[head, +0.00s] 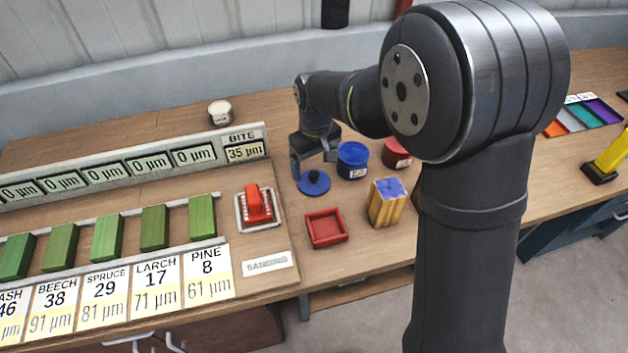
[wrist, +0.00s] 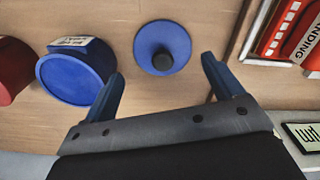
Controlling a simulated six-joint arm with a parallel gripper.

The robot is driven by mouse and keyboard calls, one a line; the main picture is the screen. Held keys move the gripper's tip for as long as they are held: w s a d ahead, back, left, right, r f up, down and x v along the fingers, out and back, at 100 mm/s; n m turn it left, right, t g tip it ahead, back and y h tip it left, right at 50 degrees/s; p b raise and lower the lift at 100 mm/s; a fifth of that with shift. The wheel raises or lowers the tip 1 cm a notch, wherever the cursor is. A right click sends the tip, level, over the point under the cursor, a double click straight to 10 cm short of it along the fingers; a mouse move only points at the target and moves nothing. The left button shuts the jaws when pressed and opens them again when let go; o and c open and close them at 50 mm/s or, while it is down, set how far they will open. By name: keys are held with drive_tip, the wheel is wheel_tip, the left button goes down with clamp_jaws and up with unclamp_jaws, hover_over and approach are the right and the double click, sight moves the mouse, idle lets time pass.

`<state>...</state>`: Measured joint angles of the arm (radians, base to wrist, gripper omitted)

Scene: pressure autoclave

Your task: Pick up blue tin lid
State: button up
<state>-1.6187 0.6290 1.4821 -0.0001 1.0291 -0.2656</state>
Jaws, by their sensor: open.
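The blue tin lid (head: 314,183) is a round blue disc with a dark knob on top, lying on the wooden bench. In the wrist view the blue tin lid (wrist: 162,48) lies ahead of my gripper, between the lines of its two fingers. My gripper (head: 312,170) is open and empty, close to the lid at its far side. In the wrist view my gripper (wrist: 160,78) shows two blue fingers spread apart, with bare wood between them. The blue tin (head: 352,160) stands right of the lid; it also shows in the wrist view (wrist: 72,75).
A red tin (head: 397,153) stands beyond the blue tin. A red tray (head: 326,228) and a wooden block with a blue top (head: 387,203) are nearer the front. A red sanding block (head: 258,203) sits left on a holder. Green blocks (head: 155,228) line the rack.

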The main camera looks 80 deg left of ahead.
sight(314, 174)
drive_tip(key=f, duration=0.4)
drive_tip(key=shift+s+f, duration=0.2)
drive_tip(key=shift+f, duration=0.2)
drive_tip(key=c, duration=0.7)
drive_tip(key=shift+c, duration=0.2)
